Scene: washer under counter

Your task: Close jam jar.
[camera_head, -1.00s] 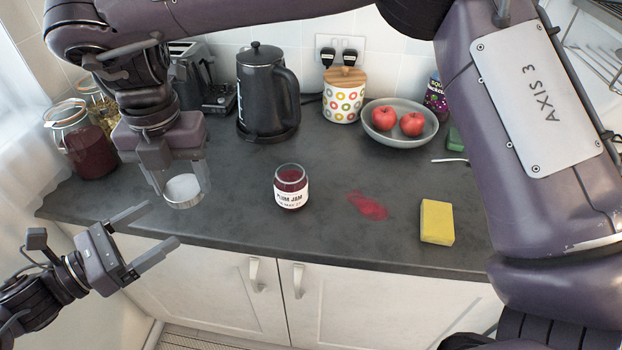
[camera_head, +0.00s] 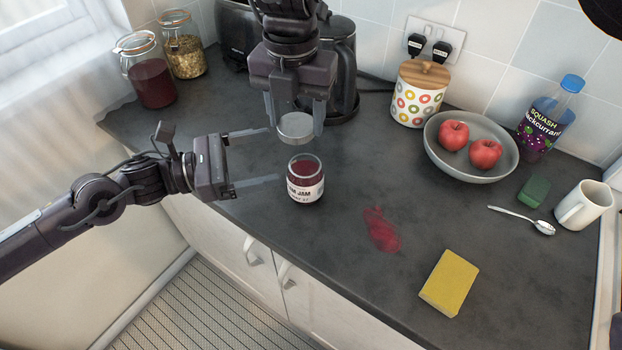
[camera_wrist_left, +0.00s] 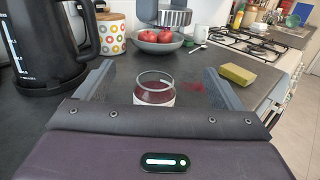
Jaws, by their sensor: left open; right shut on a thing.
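The open plum jam jar (camera_head: 305,181) stands upright on the dark counter with red jam inside. My right gripper (camera_head: 296,122) is shut on a silver lid (camera_head: 296,128), held flat above the jar and slightly behind it, apart from the rim. My left gripper (camera_head: 277,156) is open at the jar's left side, its fingers pointing toward the jar. In the left wrist view the jar (camera_wrist_left: 155,90) sits ahead between the open fingers, and the lid (camera_wrist_left: 174,17) shows above and beyond it.
A red jam smear (camera_head: 381,230) and a yellow sponge (camera_head: 450,283) lie right of the jar. A bowl (camera_head: 472,170) with apples, a patterned canister (camera_head: 417,95), a kettle (camera_head: 341,65) and a mug (camera_head: 584,205) stand around. Counter right of the jar is mostly free.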

